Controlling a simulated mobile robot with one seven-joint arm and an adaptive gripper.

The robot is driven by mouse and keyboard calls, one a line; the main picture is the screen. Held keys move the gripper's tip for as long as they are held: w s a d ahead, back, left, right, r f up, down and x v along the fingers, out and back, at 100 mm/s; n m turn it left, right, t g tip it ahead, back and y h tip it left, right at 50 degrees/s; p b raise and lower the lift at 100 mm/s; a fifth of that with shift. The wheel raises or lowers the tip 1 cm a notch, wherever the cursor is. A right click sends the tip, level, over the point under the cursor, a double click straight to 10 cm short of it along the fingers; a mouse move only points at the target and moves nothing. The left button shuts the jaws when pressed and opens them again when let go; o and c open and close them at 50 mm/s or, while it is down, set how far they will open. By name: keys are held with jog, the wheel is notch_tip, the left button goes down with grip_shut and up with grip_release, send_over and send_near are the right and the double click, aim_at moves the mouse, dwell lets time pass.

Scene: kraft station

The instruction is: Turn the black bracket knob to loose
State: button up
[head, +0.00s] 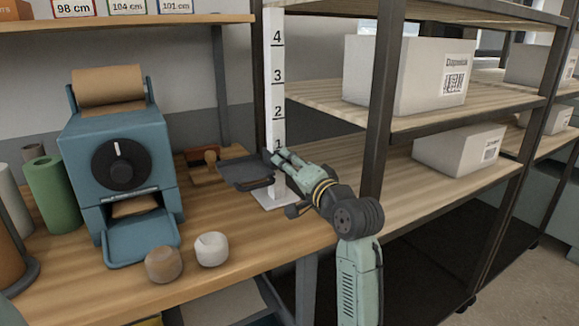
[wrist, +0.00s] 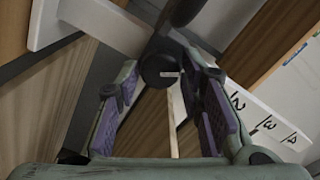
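The black bracket (head: 246,170) sits on a white upright post with a number scale (head: 275,80) at the back of the bench. Its black round knob (wrist: 160,72), with a short white mark, shows in the wrist view and is hidden behind my gripper in the head view. My gripper (head: 277,157) is at the post, just right of the bracket. In the wrist view my gripper (wrist: 163,78) is open, its purple-padded fingers on either side of the knob. I cannot tell whether a pad touches it.
A blue dispenser (head: 118,150) with a black dial and brown paper roll stands at left. A brown round piece (head: 164,264) and a white one (head: 211,249) lie at the front. A wooden-handled tool (head: 209,158) is behind. A dark shelf post (head: 379,100) rises close to my arm.

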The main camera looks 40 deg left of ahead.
jog(key=c, duration=0.7)
jog(key=shift+n, duration=0.3)
jog(key=shift+s+r+n+b, duration=0.1)
jog(key=shift+n+b, duration=1.25)
jog(key=shift+n, duration=1.45)
jog(key=o, duration=1.1)
